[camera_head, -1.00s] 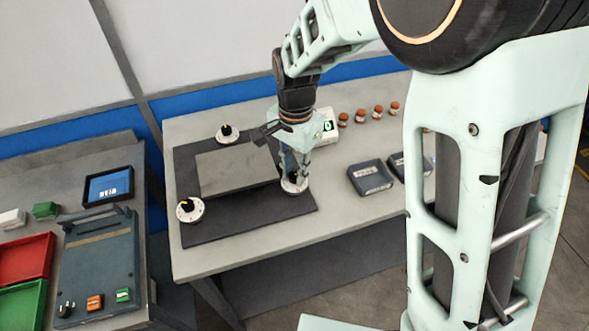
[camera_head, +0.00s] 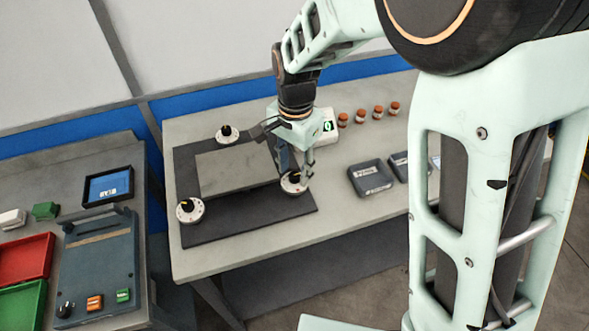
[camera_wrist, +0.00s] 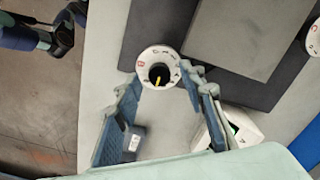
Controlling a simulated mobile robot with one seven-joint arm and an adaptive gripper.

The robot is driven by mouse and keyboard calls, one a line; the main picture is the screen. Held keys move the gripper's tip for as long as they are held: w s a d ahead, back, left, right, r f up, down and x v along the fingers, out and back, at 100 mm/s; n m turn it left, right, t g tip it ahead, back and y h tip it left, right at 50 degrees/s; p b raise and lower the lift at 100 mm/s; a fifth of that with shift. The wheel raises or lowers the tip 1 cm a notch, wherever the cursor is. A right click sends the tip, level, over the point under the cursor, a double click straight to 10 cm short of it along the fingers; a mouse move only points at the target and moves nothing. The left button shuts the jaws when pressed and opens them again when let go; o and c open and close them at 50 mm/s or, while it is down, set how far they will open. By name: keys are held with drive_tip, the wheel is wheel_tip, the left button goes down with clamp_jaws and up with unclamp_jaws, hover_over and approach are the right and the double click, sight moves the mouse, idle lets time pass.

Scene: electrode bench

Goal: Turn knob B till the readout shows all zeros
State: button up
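Three round white dials with black knobs stand around a grey block on a dark mat. The other dials are at the back (camera_head: 227,134) and near left (camera_head: 190,210).
Several small red-brown capped jars (camera_head: 377,111) stand in a row at the back. Dark trays (camera_head: 371,178) lie to the right of the mat. A separate left bench holds a blue-faced panel (camera_head: 108,187), a red bin (camera_head: 24,257) and a control box (camera_head: 96,262).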

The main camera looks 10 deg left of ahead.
sight(296, 175)
wheel_tip(296, 175, up, 11)
drive_tip(key=shift+r, duration=0.15)
drive_tip(key=shift+d, duration=0.15)
idle(0.4)
